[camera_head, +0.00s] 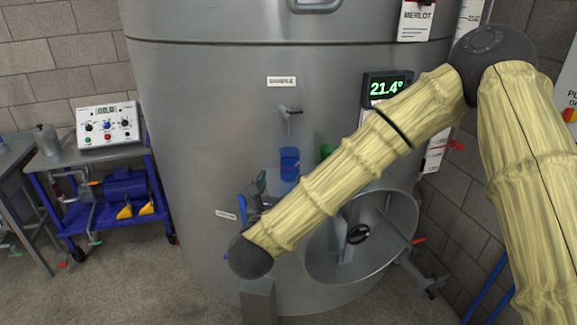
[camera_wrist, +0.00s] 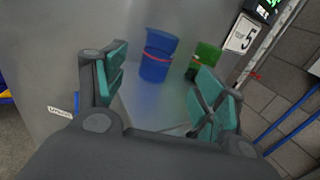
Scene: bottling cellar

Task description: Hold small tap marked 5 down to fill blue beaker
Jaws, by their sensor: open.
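The small tap (camera_head: 289,113) juts from the steel tank under a "SAMPLE" label in the head view. I read no 5 on the tap itself; a white plate with a 5 (camera_wrist: 243,35) shows in the wrist view. The blue beaker (camera_head: 289,167) stands upright below the tap. In the wrist view the blue beaker (camera_wrist: 155,62) has an orange-red line around it; its fill level is unclear. My gripper (camera_head: 260,187) is open and empty, below and left of the beaker. In the wrist view its green-padded fingers (camera_wrist: 163,92) are spread, with the beaker beyond them. The tap is outside that view.
A green beaker (camera_wrist: 207,58) stands right of the blue one, partly hidden by my arm in the head view. A blue handle (camera_head: 242,209) is beside my gripper. The round hatch (camera_head: 325,245) is low on the tank. A blue cart (camera_head: 110,200) stands left.

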